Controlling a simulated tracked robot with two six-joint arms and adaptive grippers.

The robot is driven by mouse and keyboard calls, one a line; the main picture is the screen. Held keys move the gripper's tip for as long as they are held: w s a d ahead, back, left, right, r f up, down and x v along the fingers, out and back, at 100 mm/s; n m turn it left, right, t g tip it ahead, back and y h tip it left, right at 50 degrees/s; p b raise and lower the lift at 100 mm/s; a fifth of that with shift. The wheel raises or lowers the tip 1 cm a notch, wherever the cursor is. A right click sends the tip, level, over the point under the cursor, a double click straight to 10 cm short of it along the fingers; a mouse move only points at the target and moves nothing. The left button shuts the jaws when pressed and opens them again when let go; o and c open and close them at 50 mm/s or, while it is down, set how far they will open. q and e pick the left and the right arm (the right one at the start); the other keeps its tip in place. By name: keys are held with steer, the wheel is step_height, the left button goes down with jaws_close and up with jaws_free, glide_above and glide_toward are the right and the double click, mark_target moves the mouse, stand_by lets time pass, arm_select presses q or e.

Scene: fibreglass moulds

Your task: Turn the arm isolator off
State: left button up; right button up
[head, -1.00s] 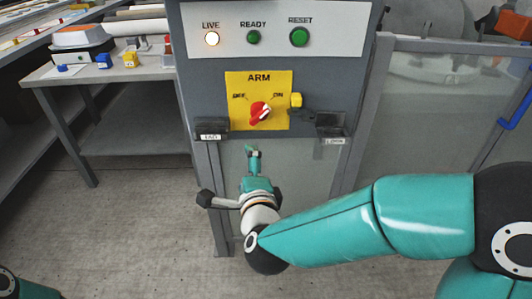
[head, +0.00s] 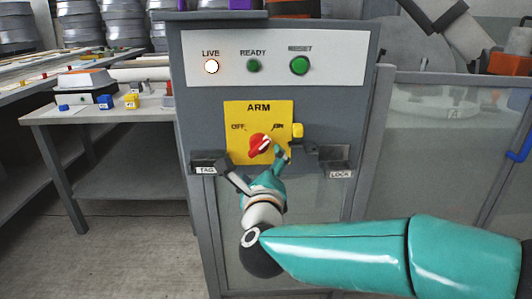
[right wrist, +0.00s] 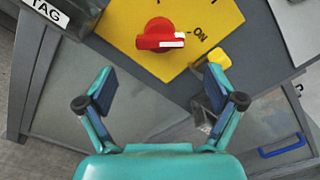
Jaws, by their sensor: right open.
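The arm isolator is a red rotary knob (head: 259,146) on a yellow ARM plate (head: 240,112). Its white pointer mark is turned to the upper right, towards ON. The knob also shows in the right wrist view (right wrist: 156,36), with the white end towards ON. My right gripper (head: 252,162) is open and empty just below and in front of the knob. In the right wrist view its two fingers (right wrist: 158,84) stand wide apart, with the knob beyond their tips and untouched. My left gripper is out of view.
A yellow tab (head: 297,130) sticks out at the plate's right edge. TAG (head: 206,162) and LOCK (head: 338,166) holders flank the gripper below the plate. The LIVE lamp (head: 211,66) is lit. A table (head: 110,114) stands left; a fence panel (head: 440,130) stands right.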

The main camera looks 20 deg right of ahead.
mark_target(261, 151)
steer(key=x, duration=0.7)
steer(key=shift+f, duration=0.1)
